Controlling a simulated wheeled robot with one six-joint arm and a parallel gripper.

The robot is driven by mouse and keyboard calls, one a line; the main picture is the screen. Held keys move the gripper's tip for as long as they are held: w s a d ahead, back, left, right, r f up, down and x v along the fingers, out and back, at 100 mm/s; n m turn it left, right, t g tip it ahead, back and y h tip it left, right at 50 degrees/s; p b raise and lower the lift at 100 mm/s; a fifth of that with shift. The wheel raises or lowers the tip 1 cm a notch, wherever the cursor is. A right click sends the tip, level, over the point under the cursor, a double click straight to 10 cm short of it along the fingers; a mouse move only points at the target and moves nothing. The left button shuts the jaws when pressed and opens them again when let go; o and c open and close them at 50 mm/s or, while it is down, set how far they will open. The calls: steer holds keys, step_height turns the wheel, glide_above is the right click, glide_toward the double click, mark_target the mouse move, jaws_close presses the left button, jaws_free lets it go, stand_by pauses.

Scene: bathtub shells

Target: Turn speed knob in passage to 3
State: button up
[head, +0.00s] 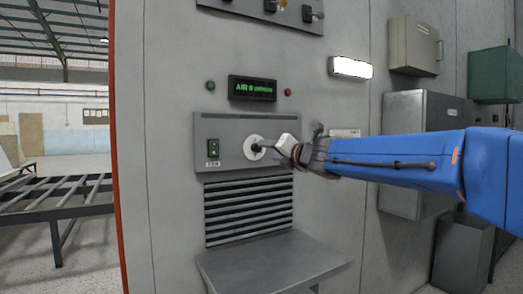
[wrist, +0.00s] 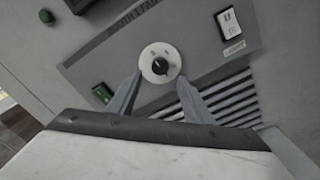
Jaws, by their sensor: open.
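The speed knob is a small black knob on a round white dial (head: 252,148), set in the grey panel on the wall. In the wrist view the black knob (wrist: 159,66) sits at the dial's centre; its marks are too small to read.
A green switch (head: 213,147) is left of the dial. A lit green display (head: 252,88) is above, with a red light (head: 288,92) beside it. A louvred vent (head: 248,210) and a jutting grey shelf (head: 270,262) are below. Grey cabinets (head: 425,115) stand at right.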

mark_target(258, 148)
steer(key=shift+x, duration=3.45)
steer(key=shift+c, duration=0.7)
steer(key=c, duration=0.9)
